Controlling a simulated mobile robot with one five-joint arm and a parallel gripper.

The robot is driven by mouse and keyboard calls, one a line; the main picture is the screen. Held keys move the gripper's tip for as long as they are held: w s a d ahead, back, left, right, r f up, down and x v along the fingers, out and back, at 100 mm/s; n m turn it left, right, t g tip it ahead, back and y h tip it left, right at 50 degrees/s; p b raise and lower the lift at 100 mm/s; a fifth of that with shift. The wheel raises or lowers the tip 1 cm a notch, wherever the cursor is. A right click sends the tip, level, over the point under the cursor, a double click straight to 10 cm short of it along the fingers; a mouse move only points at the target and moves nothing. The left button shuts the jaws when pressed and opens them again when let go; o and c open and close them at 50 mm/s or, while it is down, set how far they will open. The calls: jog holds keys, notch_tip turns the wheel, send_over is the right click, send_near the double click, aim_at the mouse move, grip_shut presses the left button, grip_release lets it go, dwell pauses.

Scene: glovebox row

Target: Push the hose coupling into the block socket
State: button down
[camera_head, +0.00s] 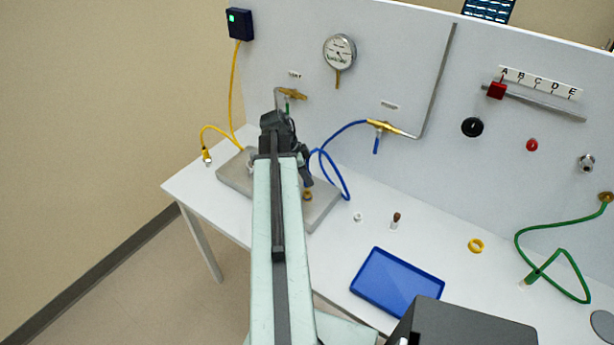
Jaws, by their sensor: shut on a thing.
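My gripper (305,172) is at the far end of my arm, over the grey metal block (322,212) on the left part of the bench. It is shut on the end of the blue hose (345,133), which loops down beside it from a brass valve. The hose coupling is hidden by the gripper and arm. A brass socket (307,194) shows on the block just below the gripper. I cannot tell whether the coupling touches a socket. My arm covers the middle of the block.
A yellow hose (231,95) hangs at the left, its brass end (207,157) near the bench edge. A gauge (339,50) and brass valve (384,126) are on the back panel. A blue tray (436,285), small parts and a green hose (550,262) lie to the right.

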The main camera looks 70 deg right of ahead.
jog(key=shift+f, duration=0.2)
jog(key=shift+f+b, duration=0.35)
jog(key=shift+b, duration=0.2)
jog(key=shift+f+b, duration=1.05)
jog(key=c, duration=1.1)
grip_release()
jog(key=shift+c, duration=0.2)
jog(key=shift+r, duration=0.15)
jog(key=p+v, duration=0.7)
jog(key=shift+r, duration=0.25)
jog(key=shift+w+a, duration=0.1)
